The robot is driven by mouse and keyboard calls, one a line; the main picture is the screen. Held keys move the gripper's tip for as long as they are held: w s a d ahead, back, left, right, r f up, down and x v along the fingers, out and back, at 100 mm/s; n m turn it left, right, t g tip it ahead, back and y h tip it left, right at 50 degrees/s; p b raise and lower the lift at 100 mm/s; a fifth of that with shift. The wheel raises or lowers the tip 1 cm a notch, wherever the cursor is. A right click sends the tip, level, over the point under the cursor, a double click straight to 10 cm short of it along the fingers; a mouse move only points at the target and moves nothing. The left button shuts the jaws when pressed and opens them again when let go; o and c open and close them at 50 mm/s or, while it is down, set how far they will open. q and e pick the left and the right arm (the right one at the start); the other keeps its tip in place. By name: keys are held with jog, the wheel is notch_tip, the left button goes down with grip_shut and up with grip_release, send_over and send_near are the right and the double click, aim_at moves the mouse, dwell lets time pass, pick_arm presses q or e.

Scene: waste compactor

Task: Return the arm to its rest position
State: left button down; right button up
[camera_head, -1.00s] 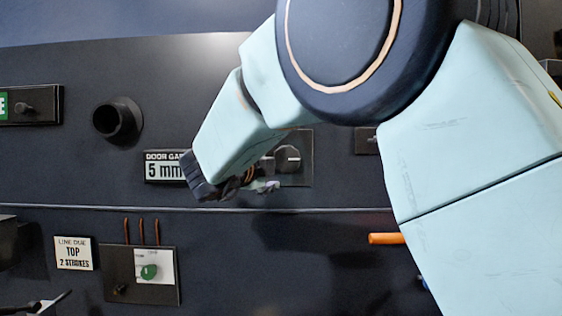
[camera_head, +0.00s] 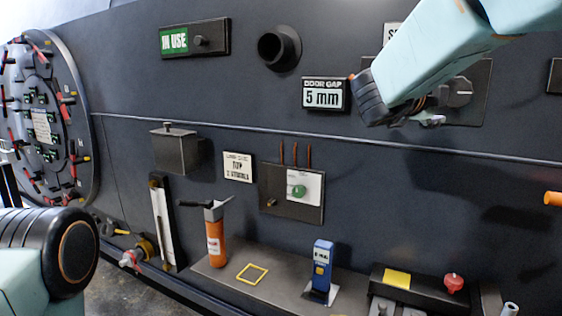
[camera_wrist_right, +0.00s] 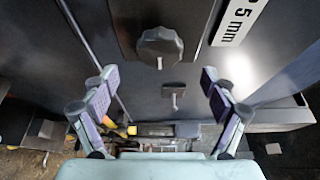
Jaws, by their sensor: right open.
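My right arm (camera_head: 440,50) comes in from the top right in the head view, in front of the dark compactor panel. My right gripper (camera_head: 432,120) is small and partly hidden behind its wrist there, just below and left of a dark knob (camera_head: 459,92). In the right wrist view my right gripper (camera_wrist_right: 160,95) has its two fingers spread wide with nothing between them. The knob (camera_wrist_right: 160,47) is beyond the fingertips, apart from them. Part of my left arm (camera_head: 60,260) shows at the lower left of the head view; its gripper is out of view.
The "5 mm" door gap sign (camera_head: 325,94) is beside my right wrist. A black round port (camera_head: 279,48) sticks out at the upper middle. Below, a ledge (camera_head: 225,275) holds an orange cylinder (camera_head: 217,235) and a blue device (camera_head: 321,268). A round hatch (camera_head: 45,120) is at far left.

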aim_at(454, 92)
jog(key=x, duration=0.9)
jog(key=shift+s+a, duration=0.1)
jog(key=shift+s, duration=0.05)
